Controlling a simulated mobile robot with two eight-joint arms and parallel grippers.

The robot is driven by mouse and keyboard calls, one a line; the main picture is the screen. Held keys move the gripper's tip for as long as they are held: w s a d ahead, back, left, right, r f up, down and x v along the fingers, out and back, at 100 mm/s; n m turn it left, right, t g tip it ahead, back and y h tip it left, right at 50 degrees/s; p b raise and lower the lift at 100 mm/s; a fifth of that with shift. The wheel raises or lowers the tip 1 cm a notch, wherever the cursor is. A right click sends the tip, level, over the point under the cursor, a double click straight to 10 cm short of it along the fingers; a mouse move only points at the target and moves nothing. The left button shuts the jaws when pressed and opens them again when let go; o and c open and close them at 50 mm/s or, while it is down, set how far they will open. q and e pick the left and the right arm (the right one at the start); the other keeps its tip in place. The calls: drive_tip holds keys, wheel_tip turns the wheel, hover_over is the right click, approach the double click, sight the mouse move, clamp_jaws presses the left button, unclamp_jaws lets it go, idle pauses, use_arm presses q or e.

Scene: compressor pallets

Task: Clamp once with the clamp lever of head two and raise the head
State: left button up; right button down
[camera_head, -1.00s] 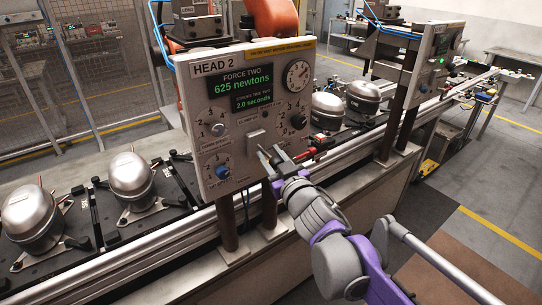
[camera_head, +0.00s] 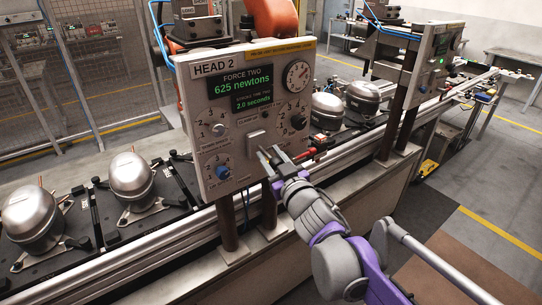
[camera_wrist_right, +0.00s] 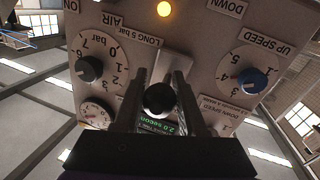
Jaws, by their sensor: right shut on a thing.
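The head two panel (camera_head: 225,75) stands upright in the middle of the head view, with a green display reading 625 newtons. The clamp lever has a black ball knob (camera_wrist_right: 160,99), which shows in the wrist view between the two fingers of my right gripper (camera_wrist_right: 160,105). In the head view my right gripper (camera_head: 272,157) reaches the panel's lower middle, at the pale lever plate (camera_head: 256,140), and is shut on the lever. The fingers hide most of the lever in the head view. My left gripper is not in view.
Knobs flank the lever: a black one (camera_wrist_right: 89,69) and a blue one (camera_wrist_right: 252,81). An amber light (camera_wrist_right: 164,9) glows on the panel. Silver compressors (camera_head: 131,175) sit on black pallets along the conveyor. A second panel (camera_head: 432,62) stands at the right. The floor at lower right is clear.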

drive_tip(key=shift+w+f+t+p, duration=0.1)
drive_tip(key=shift+f+t+p, duration=0.05)
drive_tip(key=shift+t+p, duration=0.35)
drive_tip(key=shift+f+y, duration=0.25)
drive_tip(key=shift+y, duration=0.05)
drive_tip(key=t+b, duration=0.1)
drive_tip(key=f+m+t+b, duration=0.1)
drive_tip(key=shift+w+a+t+y, duration=0.15)
drive_tip(key=shift+t+y, duration=0.15)
drive_tip(key=shift+t, duration=0.1)
drive_tip(key=shift+r, duration=0.1)
drive_tip(key=c, duration=0.5)
unclamp_jaws()
